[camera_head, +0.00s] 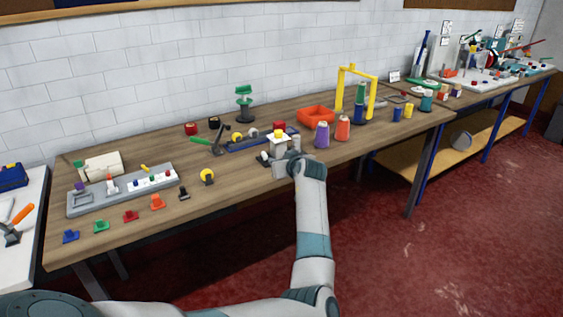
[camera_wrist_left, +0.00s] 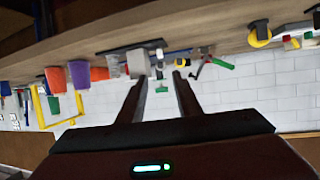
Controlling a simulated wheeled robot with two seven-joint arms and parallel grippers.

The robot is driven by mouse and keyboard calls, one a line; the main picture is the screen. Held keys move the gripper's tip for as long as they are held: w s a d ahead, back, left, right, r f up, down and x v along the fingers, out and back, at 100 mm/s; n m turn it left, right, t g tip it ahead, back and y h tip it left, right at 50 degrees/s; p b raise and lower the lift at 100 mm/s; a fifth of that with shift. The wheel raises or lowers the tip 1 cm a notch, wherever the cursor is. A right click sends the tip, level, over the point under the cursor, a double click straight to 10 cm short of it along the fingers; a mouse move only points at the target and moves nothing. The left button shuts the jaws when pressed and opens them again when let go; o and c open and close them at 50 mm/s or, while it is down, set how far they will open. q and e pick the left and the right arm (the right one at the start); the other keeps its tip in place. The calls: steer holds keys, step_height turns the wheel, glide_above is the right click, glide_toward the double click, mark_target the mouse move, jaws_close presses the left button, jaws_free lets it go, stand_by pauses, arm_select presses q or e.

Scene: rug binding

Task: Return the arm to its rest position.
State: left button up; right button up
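My left arm (camera_head: 313,215) comes in from the lower left and reaches up over the front edge of the workbench (camera_head: 225,195). That view is upside down, and a grey-white block (camera_wrist_left: 137,63) shows just beyond one fingertip. My right gripper is in neither view.
An orange tray (camera_head: 315,115) lies behind. A grey fixture board (camera_head: 75,205) and several coloured clips are at left. Open red floor lies right of the arm.

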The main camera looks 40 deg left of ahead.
arm_select(q)
steer(key=shift+s, duration=0.1)
stand_by(0.6)
